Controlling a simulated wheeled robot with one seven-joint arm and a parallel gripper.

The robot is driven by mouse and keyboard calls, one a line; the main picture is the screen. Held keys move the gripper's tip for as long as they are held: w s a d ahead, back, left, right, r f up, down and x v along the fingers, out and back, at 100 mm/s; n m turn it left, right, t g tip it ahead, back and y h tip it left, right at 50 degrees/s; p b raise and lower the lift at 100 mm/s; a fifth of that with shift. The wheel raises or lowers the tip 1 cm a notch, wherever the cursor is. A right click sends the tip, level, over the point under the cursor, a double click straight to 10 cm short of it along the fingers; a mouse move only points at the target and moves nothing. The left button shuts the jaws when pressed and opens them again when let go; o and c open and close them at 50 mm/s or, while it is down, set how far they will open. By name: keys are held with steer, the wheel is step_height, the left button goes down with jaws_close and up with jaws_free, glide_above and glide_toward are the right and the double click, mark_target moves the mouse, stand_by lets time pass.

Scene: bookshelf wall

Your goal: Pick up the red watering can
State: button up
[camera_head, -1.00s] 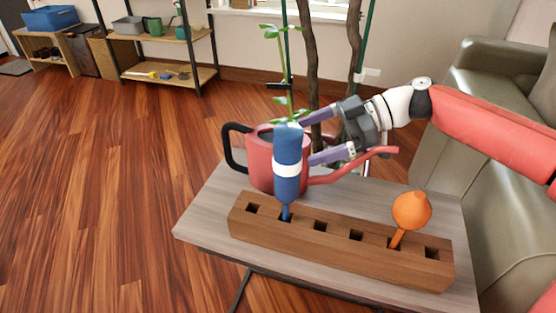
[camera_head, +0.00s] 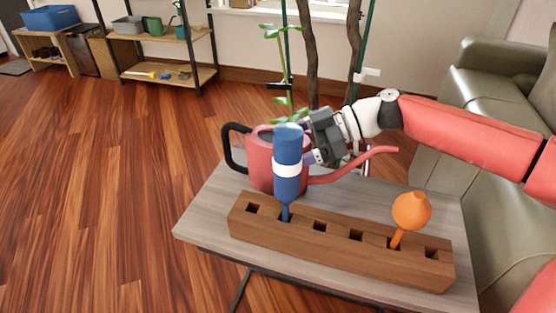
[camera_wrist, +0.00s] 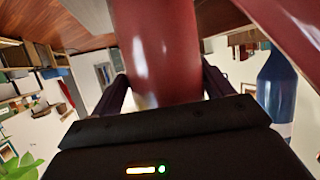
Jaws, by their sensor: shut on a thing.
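The red watering can (camera_head: 258,165), with a black handle on its left and a long spout to the right, stands on the small grey table behind the blue bottle. It also shows in the wrist view (camera_wrist: 160,50) as red surface between my fingers. My gripper (camera_head: 305,144) is at the can's upper right side, and its fingers are partly hidden by the can and bottle. In the wrist view my gripper (camera_wrist: 165,88) has a dark finger on each side of a red part of the can and is shut on it.
The blue bottle (camera_head: 287,150) stands in a wooden block (camera_head: 340,245) in front of the can and also shows in the wrist view (camera_wrist: 277,90). An orange bulb-shaped thing (camera_head: 411,210) stands in the block's right part. Plant stems rise behind; a sofa (camera_head: 490,90) is right.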

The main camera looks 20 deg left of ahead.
steer(key=shift+c, duration=0.8)
steer(key=shift+r, duration=0.15)
step_height(320, 180, up, 20)
steer(key=shift+f+p, duration=0.1)
steer(key=shift+p, duration=0.6)
